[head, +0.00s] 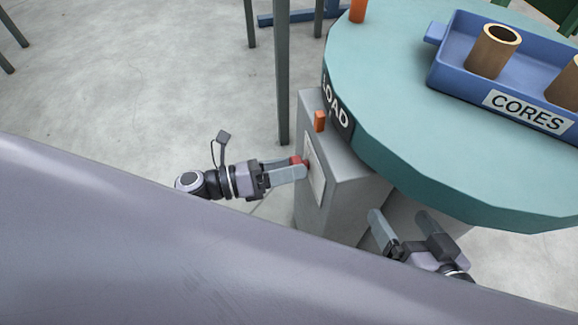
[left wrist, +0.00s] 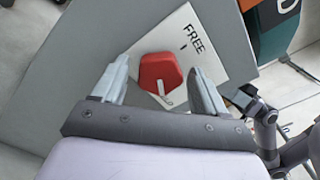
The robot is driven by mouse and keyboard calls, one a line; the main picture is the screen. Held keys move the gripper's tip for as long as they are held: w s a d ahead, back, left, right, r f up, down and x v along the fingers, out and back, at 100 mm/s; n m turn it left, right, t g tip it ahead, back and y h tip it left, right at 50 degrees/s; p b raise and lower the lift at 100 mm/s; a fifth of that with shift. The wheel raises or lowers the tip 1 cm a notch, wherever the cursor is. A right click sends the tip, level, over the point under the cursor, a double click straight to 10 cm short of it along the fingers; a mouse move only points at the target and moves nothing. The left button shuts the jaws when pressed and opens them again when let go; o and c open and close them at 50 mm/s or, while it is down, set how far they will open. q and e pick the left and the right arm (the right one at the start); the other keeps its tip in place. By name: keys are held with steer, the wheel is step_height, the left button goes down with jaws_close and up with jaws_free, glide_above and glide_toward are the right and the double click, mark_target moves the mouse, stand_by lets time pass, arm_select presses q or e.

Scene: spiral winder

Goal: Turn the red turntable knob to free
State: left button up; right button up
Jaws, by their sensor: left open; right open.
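The red knob (left wrist: 160,76) is on a white label plate (left wrist: 205,35) marked FREE, on the grey cabinet under the turntable. A pale pointer mark on the knob points away from the word FREE. My left gripper (left wrist: 160,85) is open, with one finger on each side of the knob; I cannot tell whether they touch it. In the head view the knob (head: 296,160) is mostly hidden behind the fingers of my left gripper (head: 298,168). My right gripper (head: 402,225) is open and empty below the teal turntable (head: 400,90), at the right of the cabinet.
The grey cabinet (head: 345,195) stands under the turntable, which has a LOAD sign (head: 337,108) on its edge. An orange block (head: 320,121) is by the sign. A blue CORES tray (head: 460,75) with brown tubes (head: 493,50) sits on top. A grey post (head: 282,80) stands behind.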

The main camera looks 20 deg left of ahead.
arm_select(q)
steer(key=shift+d, duration=0.1)
steer(key=c, duration=1.1)
steer(key=shift+o, duration=0.2)
